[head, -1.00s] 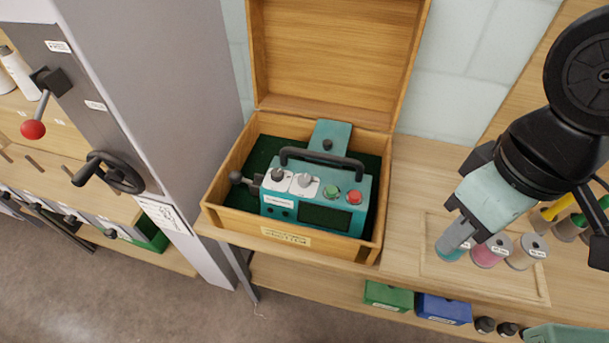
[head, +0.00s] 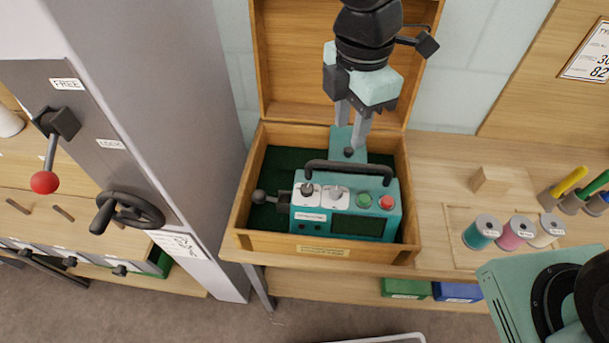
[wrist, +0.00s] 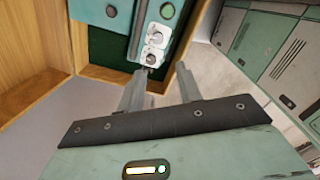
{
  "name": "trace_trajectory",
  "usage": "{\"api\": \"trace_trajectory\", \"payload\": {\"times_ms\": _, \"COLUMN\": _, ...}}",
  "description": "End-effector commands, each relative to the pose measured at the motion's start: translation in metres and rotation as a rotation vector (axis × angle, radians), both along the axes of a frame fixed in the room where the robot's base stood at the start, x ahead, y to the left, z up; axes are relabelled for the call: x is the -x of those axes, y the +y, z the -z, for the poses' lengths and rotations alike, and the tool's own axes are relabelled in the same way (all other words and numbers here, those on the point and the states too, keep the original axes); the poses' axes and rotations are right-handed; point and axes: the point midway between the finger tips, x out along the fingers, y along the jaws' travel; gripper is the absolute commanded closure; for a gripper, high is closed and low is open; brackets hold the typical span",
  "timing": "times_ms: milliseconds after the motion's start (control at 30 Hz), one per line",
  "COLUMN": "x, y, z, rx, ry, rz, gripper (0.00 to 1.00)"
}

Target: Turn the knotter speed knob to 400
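The teal knotter (head: 345,228) sits in an open wooden box (head: 335,248). Its front carries two knobs on white plates: a dark-topped left knob (head: 307,188) and a pale grey right knob (head: 336,192). I cannot read their markings, so I cannot tell which is the speed knob or its setting. Both white-plated knobs also show in the wrist view, the upper one (wrist: 157,39) and the lower one (wrist: 151,59). My gripper (head: 350,133) is open and empty, its two fingers apart, above and behind the carry handle. In the wrist view its fingers (wrist: 163,78) are also spread.
A black handle (head: 348,167) arches over the knotter, with a green button (head: 364,200) and a red button (head: 386,202) at right. The raised lid (head: 290,75) stands behind. A grey cabinet (head: 170,120) is at left. Several thread spools (head: 516,234) stand on the right.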

Motion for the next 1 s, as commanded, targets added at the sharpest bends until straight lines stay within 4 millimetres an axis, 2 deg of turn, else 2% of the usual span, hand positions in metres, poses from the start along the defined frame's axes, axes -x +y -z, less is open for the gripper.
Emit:
{"api": "trace_trajectory", "payload": {"times_ms": 133, "x": -0.004, "y": 0.001, "z": 0.007, "rx": 0.002, "ry": 0.002, "rz": -0.042, "gripper": 0.65}}
{"api": "trace_trajectory", "payload": {"times_ms": 267, "x": -0.003, "y": 0.001, "z": 0.024, "rx": 0.002, "ry": 0.003, "rz": -0.044, "gripper": 0.65}}
{"api": "trace_trajectory", "payload": {"times_ms": 800, "x": -0.002, "y": 0.001, "z": 0.135, "rx": 0.003, "ry": 0.004, "rz": -0.041, "gripper": 0.65}}
{"api": "trace_trajectory", "payload": {"times_ms": 1000, "x": -0.003, "y": 0.001, "z": 0.163, "rx": 0.002, "ry": 0.002, "rz": -0.04, "gripper": 0.65}}
